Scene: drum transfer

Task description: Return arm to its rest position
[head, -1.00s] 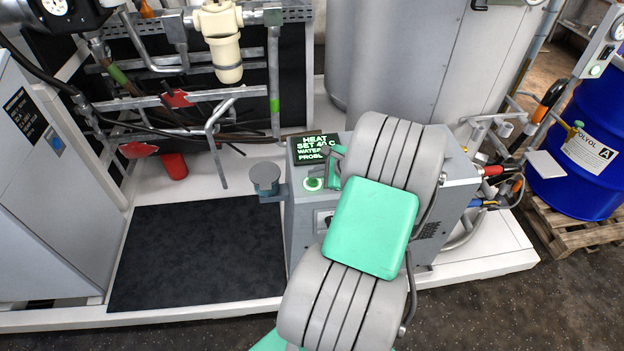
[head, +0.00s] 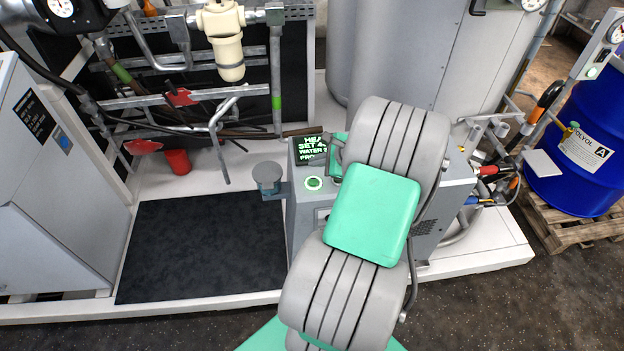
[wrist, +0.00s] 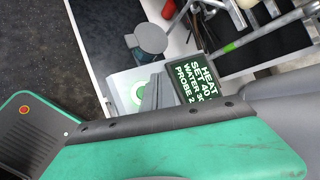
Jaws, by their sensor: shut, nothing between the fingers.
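My arm is folded in front of the grey heater cabinet (head: 460,190) in the head view, with its grey joints and green cover in the middle. My gripper (wrist: 153,93) shows in the wrist view as grey fingers closed together, with nothing held. The fingers overlap the cabinet's top and the edge of the heat display (wrist: 192,83) in that view; I cannot tell the gap to it. In the head view my gripper is mostly hidden behind the arm, and the display (head: 309,150) is partly covered.
A green-lit button (head: 313,183) and a round grey post (head: 267,177) are near the cabinet. A black mat (head: 200,250) lies left. Pipes and a cream filter (head: 228,55) stand behind. A blue drum (head: 560,185) stands on a wooden pallet (head: 550,232) at right.

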